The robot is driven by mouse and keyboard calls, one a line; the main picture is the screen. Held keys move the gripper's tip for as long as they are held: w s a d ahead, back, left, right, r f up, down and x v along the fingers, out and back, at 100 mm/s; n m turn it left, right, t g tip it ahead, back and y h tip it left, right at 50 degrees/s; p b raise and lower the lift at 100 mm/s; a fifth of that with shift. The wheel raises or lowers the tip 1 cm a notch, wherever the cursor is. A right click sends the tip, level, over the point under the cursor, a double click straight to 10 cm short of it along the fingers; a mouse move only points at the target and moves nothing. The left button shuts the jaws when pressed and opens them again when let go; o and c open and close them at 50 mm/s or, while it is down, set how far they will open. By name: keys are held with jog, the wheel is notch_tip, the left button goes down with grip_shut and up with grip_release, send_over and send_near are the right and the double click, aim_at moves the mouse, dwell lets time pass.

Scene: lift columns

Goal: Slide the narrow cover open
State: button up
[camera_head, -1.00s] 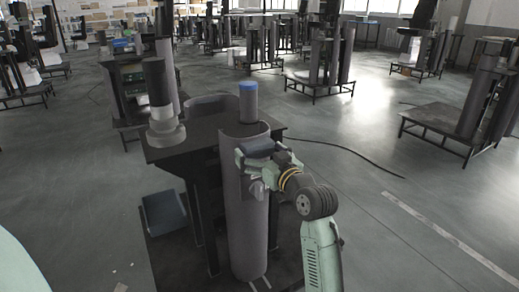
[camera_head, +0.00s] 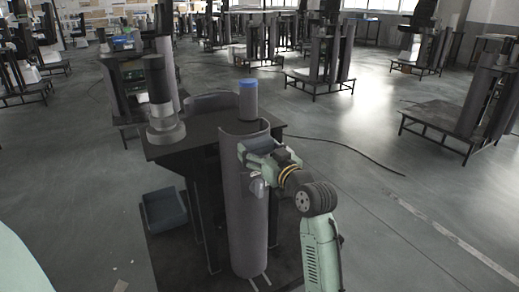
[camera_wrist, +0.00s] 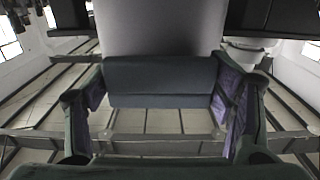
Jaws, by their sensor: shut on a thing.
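The narrow cover (camera_head: 240,210) is a tall, grey, curved upright shell at the front of a dark lift-column stand, in the middle of the head view. A grey cylinder with a blue top (camera_head: 248,101) rises behind its upper edge. My gripper (camera_head: 254,161) is at the upper right part of the cover, against its front. In the wrist view the fingers, with purple-grey pads, stand on either side of a dark grey block (camera_wrist: 160,78), below the pale curved cover surface (camera_wrist: 160,25). My gripper is shut on the cover; the exact contact is hard to see.
The stand's dark top (camera_head: 190,140) carries a dark upright cylinder on a grey base (camera_head: 165,128) at left. A blue-grey bin (camera_head: 165,210) lies low at left. A black cable (camera_head: 350,150) crosses the floor. The floor at right is open; similar stands are farther back.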

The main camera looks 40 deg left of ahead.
jog(key=c, duration=0.6)
jog(key=shift+o, duration=0.2)
jog(key=b+v, duration=0.1)
jog(key=v, duration=0.6)
jog(key=shift+b, duration=0.35)
jog(key=shift+d, duration=0.1)
jog(key=o, duration=1.7)
jog(key=v, duration=1.2)
jog(key=shift+s, duration=0.1)
